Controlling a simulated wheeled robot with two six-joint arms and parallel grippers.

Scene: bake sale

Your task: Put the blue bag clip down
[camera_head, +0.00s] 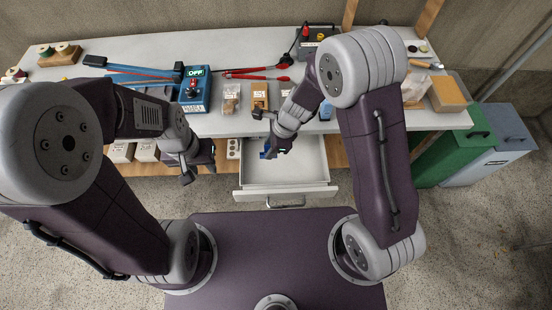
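A small blue piece, which looks like the blue bag clip (264,154), shows right beside the dark fingers of my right gripper (276,148). Both appear over the open white drawer (293,178) below the table's front edge. The fingers partly hide the clip, and I cannot tell whether they grip it or whether it touches the drawer floor. My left gripper (199,168) is to the left of the drawer, in front of the table edge, with no object visible in it. Its finger gap is not clear.
The grey table (225,55) holds a blue box with an OFF display (195,90), red-handled tools (258,75), small bags and a tan box (447,94). A green bin (455,150) and a grey bin (500,150) stand at the right. The visible drawer floor is largely bare.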

